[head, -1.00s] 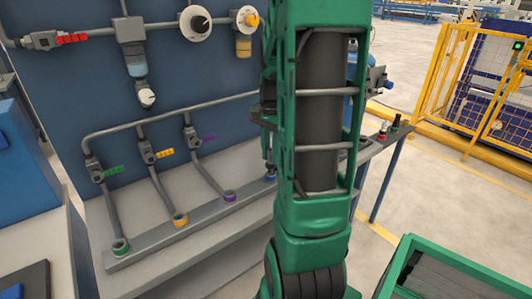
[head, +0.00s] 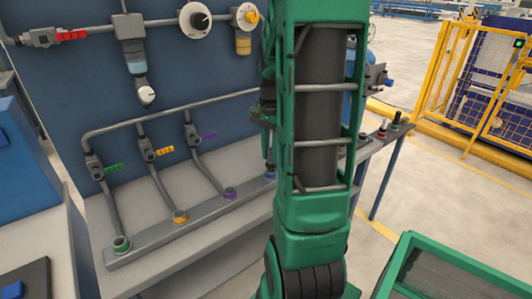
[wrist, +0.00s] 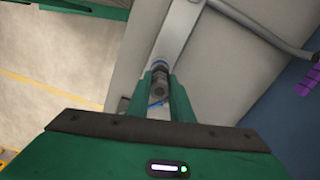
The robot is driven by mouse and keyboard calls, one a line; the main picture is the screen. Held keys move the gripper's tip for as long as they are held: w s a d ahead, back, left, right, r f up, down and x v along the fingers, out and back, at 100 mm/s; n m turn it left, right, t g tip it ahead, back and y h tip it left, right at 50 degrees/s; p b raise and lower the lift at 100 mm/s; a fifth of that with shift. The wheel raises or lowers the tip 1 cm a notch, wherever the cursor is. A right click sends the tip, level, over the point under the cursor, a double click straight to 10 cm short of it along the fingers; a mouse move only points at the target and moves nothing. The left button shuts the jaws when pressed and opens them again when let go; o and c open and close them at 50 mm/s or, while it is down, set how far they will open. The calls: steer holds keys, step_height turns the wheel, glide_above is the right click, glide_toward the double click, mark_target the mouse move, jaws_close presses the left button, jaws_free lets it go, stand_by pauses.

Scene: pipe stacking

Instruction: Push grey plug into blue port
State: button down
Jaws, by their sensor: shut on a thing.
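In the wrist view my gripper (wrist: 161,79) is shut on the grey plug (wrist: 158,89), a short dark-grey cylinder between the two green fingers. In the head view the blue port (head: 270,176) is a small blue ring at the right of the port rail, beside my arm.
A green bin (head: 465,252) stands at the lower right.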

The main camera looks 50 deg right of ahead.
steer(key=shift+f, duration=0.75)
steer(key=c, duration=1.5)
jaws_free()
step_height(320, 180, up, 11)
steer(key=shift+w+f, duration=0.1)
steer(key=s+a+f+n, duration=0.1)
steer(key=s+a+n, duration=0.2)
steer(key=s+a, duration=0.1)
steer(key=s+a+f+n, duration=0.2)
steer(key=s+a+n, duration=0.2)
steer(key=a, duration=0.3)
steer(key=s+a+f+n, duration=0.2)
steer(key=s+a+n, duration=0.2)
steer(key=s+a, duration=0.1)
steer(key=shift+s+a+f, duration=0.15)
steer(key=shift+s+a, duration=0.25)
